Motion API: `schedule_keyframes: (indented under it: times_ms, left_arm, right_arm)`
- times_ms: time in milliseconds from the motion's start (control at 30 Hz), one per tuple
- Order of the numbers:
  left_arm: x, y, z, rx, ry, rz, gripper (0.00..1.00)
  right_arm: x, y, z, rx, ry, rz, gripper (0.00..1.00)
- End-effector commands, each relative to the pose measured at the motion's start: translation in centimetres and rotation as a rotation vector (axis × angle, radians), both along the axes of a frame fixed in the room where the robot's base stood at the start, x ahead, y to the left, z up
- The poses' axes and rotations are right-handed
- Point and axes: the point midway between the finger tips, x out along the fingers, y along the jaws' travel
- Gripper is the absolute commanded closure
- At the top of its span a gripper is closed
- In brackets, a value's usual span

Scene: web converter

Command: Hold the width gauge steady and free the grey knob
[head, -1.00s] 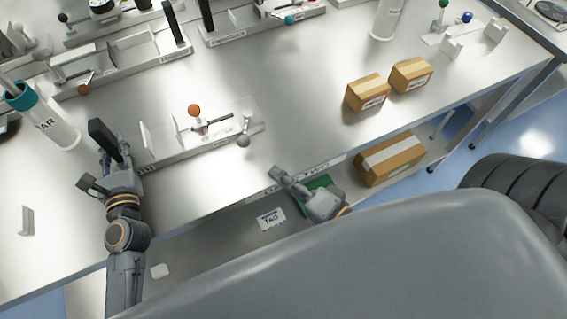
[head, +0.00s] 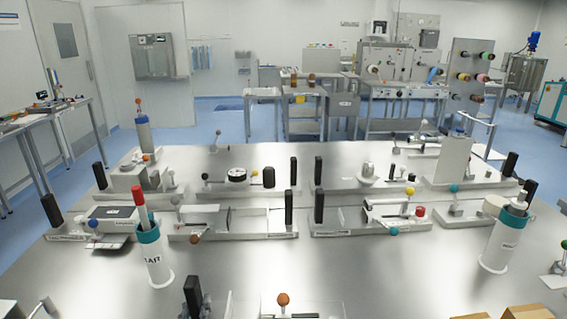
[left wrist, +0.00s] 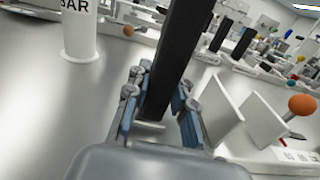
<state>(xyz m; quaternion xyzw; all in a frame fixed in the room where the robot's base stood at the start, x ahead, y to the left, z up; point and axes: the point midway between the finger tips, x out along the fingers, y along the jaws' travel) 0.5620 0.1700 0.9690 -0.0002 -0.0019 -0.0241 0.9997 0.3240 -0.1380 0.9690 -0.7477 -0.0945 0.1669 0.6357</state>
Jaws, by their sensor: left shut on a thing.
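The nearest fixture, which I take to be the width gauge, is cut off at the bottom of the head view. Its orange ball knob (head: 283,299) and black upright handle (head: 192,290) show there. My left gripper (left wrist: 158,108) is shut on the black handle (left wrist: 182,45) in the left wrist view, with fingers on both sides of it. White upright plates (left wrist: 262,120) stand right of the handle, and the orange knob (left wrist: 302,104) is at the right edge. My right gripper is out of view.
Several similar fixtures with black handles stand in rows behind, such as one with a brown knob (head: 195,239). Cardboard boxes (head: 527,312) show at the bottom right. Bare bench lies between.

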Motion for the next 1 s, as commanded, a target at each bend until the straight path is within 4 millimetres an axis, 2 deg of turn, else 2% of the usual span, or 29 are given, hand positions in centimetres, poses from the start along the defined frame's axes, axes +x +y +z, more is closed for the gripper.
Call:
schedule_keyframes:
  times_ms: [33, 433, 467, 567, 867, 1000]
  left_arm:
    - [-0.18, 0.04, -0.60, 0.000, 0.015, 0.002, 1.00]
    - [-0.09, 0.08, -0.31, 0.001, 0.012, 0.003, 1.00]
    - [-0.08, 0.09, -0.29, 0.001, 0.011, 0.003, 0.71]
    - [-0.05, 0.09, -0.17, 0.000, 0.009, 0.002, 0.50]
    - [-0.05, 0.07, 0.10, 0.001, 0.004, 0.001, 0.50]
    - [-0.94, 0.09, 0.02, 0.001, 0.005, 0.001, 0.50]
  right_arm:
    - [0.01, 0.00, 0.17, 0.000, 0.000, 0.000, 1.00]
    - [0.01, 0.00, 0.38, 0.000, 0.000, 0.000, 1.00]
    - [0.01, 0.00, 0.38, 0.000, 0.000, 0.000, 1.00]
    - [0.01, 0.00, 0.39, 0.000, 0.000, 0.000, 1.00]
    - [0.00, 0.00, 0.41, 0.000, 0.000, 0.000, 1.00]
    - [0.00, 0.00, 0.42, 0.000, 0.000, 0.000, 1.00]
